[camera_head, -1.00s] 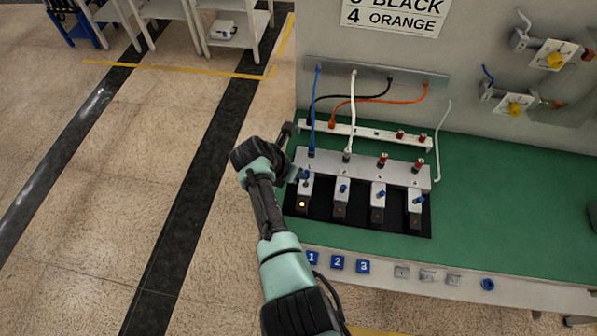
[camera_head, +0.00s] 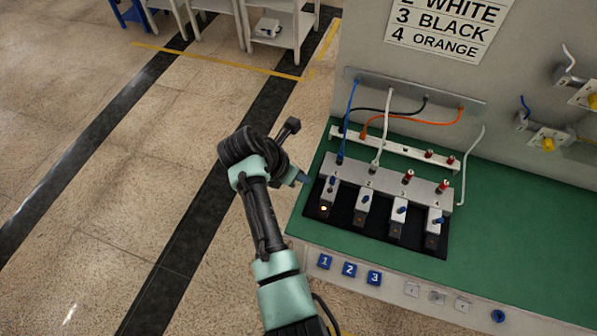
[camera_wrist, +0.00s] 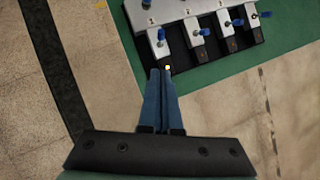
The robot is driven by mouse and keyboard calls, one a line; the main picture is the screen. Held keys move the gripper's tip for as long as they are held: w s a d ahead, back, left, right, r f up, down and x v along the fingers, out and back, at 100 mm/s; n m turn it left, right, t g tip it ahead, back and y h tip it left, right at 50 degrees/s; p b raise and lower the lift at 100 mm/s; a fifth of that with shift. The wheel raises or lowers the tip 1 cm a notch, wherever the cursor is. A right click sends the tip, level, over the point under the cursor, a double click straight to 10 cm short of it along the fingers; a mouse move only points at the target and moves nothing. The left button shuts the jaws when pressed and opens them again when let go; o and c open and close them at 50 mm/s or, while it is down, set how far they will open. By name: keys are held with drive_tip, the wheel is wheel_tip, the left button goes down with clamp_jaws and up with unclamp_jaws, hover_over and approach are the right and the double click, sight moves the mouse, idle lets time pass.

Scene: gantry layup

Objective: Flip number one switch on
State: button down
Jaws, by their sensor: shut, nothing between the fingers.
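The number one switch (camera_head: 330,186) is the leftmost of the row of blue-levered switches on a black base on the green bench. A small light glows at its front. In the wrist view its blue lever (camera_wrist: 161,35) stands above my gripper's tips. My gripper (camera_wrist: 162,72) is shut and empty, its blue fingers together, pointing toward the front of the first switch. In the head view the tip of my gripper (camera_head: 303,178) is just left of the first switch. I cannot tell whether it touches it.
Blue, white, black and orange cables run from a back panel (camera_head: 415,96) to a white strip and sockets behind the switches. Blue buttons marked 1, 2, 3 (camera_head: 349,269) sit on the bench's front edge. The floor at left is clear.

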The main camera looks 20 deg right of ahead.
drive_tip(key=shift+v, duration=0.9)
